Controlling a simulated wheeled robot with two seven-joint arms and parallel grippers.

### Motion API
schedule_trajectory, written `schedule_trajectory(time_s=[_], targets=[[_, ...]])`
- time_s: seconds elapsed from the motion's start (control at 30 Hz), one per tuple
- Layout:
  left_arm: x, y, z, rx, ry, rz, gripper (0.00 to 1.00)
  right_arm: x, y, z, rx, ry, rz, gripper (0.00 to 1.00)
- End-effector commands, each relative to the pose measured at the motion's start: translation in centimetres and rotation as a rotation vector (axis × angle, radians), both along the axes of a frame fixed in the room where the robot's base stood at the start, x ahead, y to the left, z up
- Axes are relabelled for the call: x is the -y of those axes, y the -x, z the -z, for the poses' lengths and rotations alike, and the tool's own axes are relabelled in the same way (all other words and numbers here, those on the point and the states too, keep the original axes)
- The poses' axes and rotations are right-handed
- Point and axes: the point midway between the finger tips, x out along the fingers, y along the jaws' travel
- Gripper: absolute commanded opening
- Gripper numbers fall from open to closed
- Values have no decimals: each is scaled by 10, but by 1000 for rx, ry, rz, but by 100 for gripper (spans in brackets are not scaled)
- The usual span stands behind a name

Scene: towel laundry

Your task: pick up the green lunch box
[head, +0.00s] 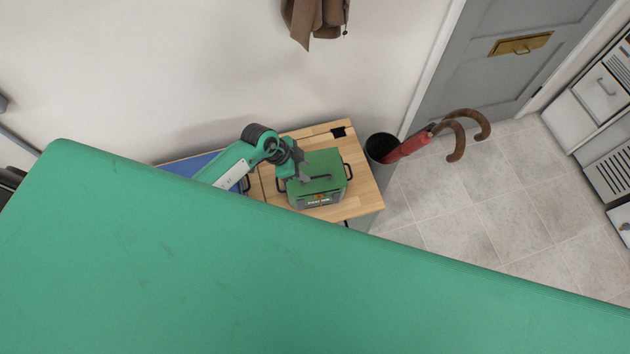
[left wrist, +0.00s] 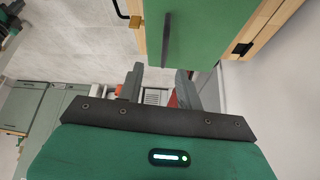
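The green lunch box (head: 330,165) stands on a wooden tabletop with its lid up. A dark handle (head: 320,177) lies across the lid. In the left wrist view the box (left wrist: 205,35) fills the top middle, with the dark handle (left wrist: 167,40) on it. My left gripper (head: 302,178) is over the left part of the lid, close to the handle. In the left wrist view its two fingers (left wrist: 160,82) are apart with nothing between them, and the handle lines up with the gap. My right gripper is not in view.
The wooden tabletop (head: 362,198) has a blue item (head: 195,165) on its left. A dark bin (head: 379,148) with a red umbrella (head: 405,147) and brown curved handles stands just right. A brown cloth hangs on the wall behind. Tiled floor is free at right.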

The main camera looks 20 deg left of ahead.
Motion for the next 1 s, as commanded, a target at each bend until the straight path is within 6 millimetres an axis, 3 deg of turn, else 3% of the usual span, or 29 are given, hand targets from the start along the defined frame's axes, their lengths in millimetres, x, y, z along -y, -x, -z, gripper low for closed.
schedule_trajectory(time_s=[0.23,0.6,0.93,1.0], targets=[[6,-4,14,-1,-1,-1,36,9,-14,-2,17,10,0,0],[21,-17,52,0,0,-1,36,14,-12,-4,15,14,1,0],[24,-17,57,0,-1,0,36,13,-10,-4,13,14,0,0],[24,-17,57,0,-1,0,22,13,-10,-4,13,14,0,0]])
